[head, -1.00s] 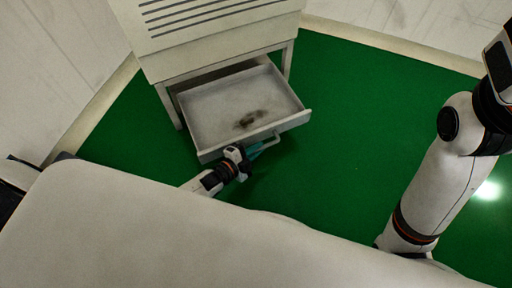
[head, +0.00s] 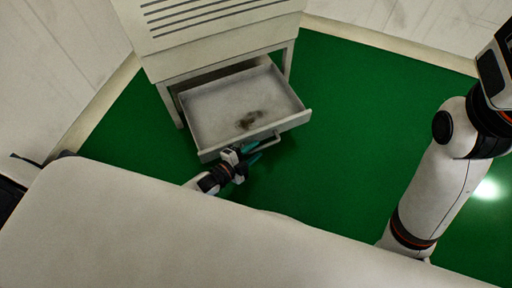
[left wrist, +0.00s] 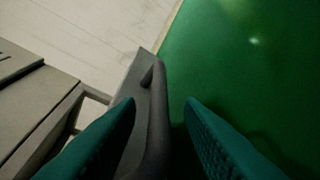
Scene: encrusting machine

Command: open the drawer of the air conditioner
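The air conditioner (head: 215,40) is a pale cabinet with dark slots at the top of the head view. Its drawer (head: 205,152) is pulled well out, with its tray floor bare to view and a dark smudge on it. The drawer handle (head: 272,140) is a grey bar on the drawer front; it also shows in the left wrist view (left wrist: 158,125). My left gripper (head: 254,151) is at the handle, its teal fingers spread open. In the left wrist view the handle lies between the open fingers (left wrist: 160,103), with a gap at the right finger. My right gripper is out of view.
Green floor (head: 350,120) is clear to the right of the drawer. Pale walls stand at the left (head: 60,60) and along the back right (head: 420,35). My right arm hangs at the right edge, away from the cabinet.

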